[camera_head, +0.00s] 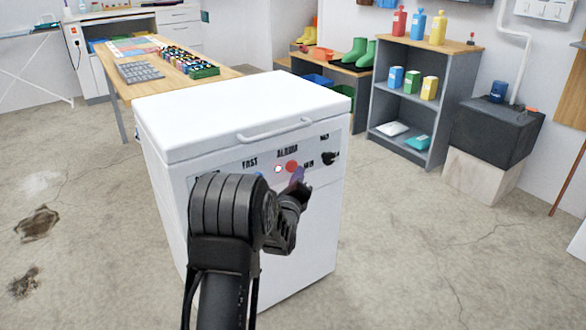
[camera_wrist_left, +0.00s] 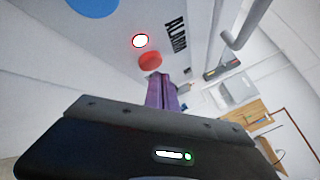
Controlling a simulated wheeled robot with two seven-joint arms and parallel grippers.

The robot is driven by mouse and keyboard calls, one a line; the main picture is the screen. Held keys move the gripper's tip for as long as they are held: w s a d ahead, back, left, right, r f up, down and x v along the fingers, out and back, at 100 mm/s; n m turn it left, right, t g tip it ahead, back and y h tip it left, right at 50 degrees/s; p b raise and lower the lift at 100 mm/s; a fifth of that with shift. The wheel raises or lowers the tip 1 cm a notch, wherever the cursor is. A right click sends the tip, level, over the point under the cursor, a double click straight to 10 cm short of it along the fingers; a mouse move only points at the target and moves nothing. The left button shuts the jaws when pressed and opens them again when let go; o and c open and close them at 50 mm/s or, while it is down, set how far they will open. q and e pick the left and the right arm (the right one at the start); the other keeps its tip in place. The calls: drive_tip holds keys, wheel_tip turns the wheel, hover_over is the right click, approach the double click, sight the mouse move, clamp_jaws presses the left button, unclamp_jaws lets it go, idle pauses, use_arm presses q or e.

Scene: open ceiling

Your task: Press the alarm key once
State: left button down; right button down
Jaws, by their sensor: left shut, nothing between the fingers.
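A white chest freezer (camera_head: 230,115) stands in front of me with a control panel on its front. The red alarm key (camera_head: 291,166) is under the word ALARM; the key also shows in the left wrist view (camera_wrist_left: 150,60). A small lit white lamp (camera_head: 278,169) is just left of it. My left gripper (camera_head: 297,178) is shut and empty, its purple fingertips just below and right of the red key. In the left wrist view the fingertips (camera_wrist_left: 160,88) point at the key's lower edge; I cannot tell whether they touch it. My right gripper is not in view.
A blue button (camera_wrist_left: 94,5) sits beyond the lamp, partly hidden by my arm in the head view. A black knob (camera_head: 328,158) is right of the key. The freezer handle (camera_head: 275,131) juts out above the panel. Shelves (camera_head: 418,95) and a long table (camera_head: 175,60) stand behind.

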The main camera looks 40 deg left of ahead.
use_arm(q)
drive_tip(key=shift+w+a, duration=0.1)
drive_tip(key=shift+a, duration=0.2)
drive_tip(key=shift+w+a, duration=0.1)
drive_tip(key=shift+a, duration=0.3)
idle(0.8)
drive_tip(key=shift+d, duration=0.1)
drive_tip(key=shift+s+d, duration=0.25)
drive_tip(key=shift+d, duration=0.45)
drive_tip(key=shift+d, duration=0.1)
drive_tip(key=d, duration=0.1)
drive_tip(key=s+d, duration=0.1)
drive_tip(key=d, duration=0.1)
drive_tip(key=d+p, duration=0.1)
drive_tip(key=shift+s+d, duration=0.25)
drive_tip(key=shift+d, duration=0.05)
idle(0.8)
